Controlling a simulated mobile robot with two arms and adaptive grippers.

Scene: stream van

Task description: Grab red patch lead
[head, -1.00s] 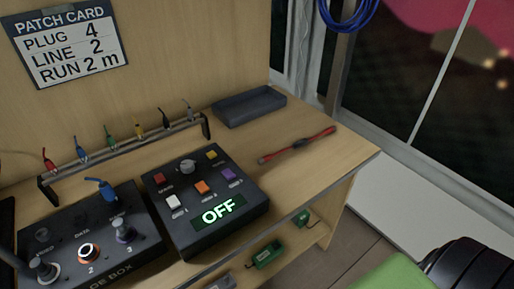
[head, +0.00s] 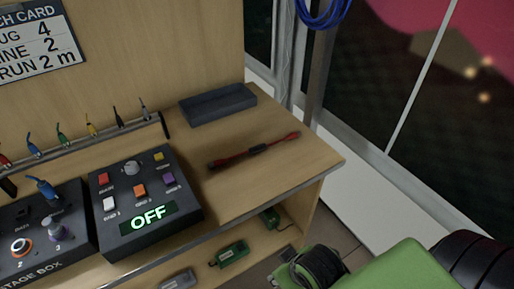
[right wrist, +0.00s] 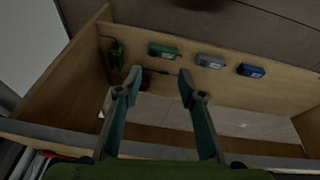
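The red patch lead (head: 234,158) lies on the wooden desk, right of the control box with the OFF display. It is nearly straight, with a dark band at its middle and red ends, and nothing touches it. My right gripper (right wrist: 160,75) shows in the right wrist view, open with its two fingers apart and nothing between them. It faces the lower shelf with its small boxes. The lead cannot be made out in that view. My left gripper is in no view.
A dark empty tray (head: 218,104) sits behind the lead. The control box (head: 185,207) and stage box (head: 75,240) stand to the left, below a rack of coloured plugs (head: 90,142). A green box (head: 229,254) is on the shelf below. Desk around the lead is clear.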

